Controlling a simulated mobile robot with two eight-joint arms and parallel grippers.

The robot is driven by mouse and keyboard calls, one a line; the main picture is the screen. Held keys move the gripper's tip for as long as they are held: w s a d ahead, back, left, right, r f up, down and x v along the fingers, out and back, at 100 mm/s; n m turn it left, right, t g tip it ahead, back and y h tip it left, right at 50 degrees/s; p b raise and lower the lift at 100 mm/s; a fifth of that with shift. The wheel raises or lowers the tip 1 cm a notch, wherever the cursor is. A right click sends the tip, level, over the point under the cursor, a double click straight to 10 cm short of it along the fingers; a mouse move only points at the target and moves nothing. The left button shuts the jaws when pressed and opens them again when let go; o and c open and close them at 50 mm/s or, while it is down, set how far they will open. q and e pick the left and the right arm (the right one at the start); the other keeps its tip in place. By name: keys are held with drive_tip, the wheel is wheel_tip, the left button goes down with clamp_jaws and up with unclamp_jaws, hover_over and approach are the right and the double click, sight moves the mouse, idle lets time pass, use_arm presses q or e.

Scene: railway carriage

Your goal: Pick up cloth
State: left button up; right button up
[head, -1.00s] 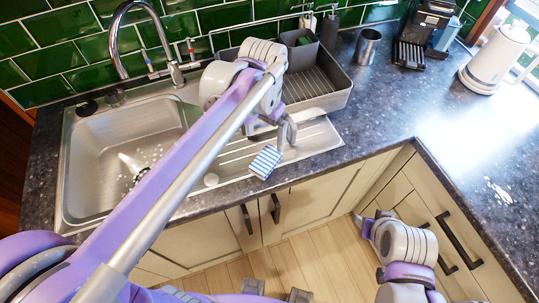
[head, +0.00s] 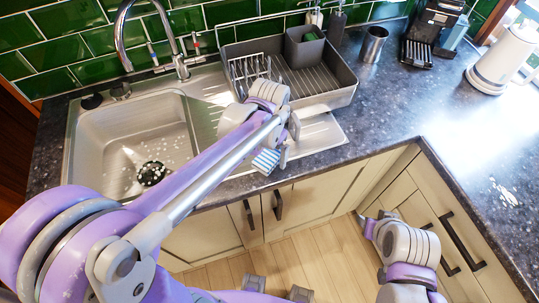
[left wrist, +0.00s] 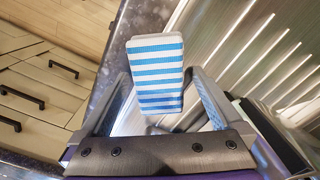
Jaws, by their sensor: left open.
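The cloth (head: 266,160) is folded, with blue and white stripes. It lies at the front edge of the steel sink's drainboard (head: 318,134). In the left wrist view the cloth (left wrist: 157,50) reaches between the two fingers of my left gripper (left wrist: 160,88), with gaps at its sides. My left gripper (head: 284,150) is open right beside the cloth in the head view and partly covers it. My right gripper (head: 374,220) hangs low at the right, in front of the cabinets and away from the cloth; its jaw opening is unclear.
A grey dish rack (head: 318,90) stands behind the drainboard, near my left arm. The sink basin (head: 115,160) and tap (head: 180,68) are to the left. A metal cup (head: 373,45), a coffee machine (head: 430,30) and a white kettle (head: 500,58) stand farther right. The right-hand counter is mostly clear.

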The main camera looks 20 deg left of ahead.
sight(270, 154)
use_arm(q)
drive_tip(key=c, duration=1.3)
drive_tip(key=shift+r, duration=0.1)
drive_tip(key=shift+c, duration=0.2)
wheel_tip(270, 154, up, 10)
drive_tip(key=o, duration=0.7)
drive_tip(key=shift+c, duration=0.2)
drive_tip(key=c, duration=0.5)
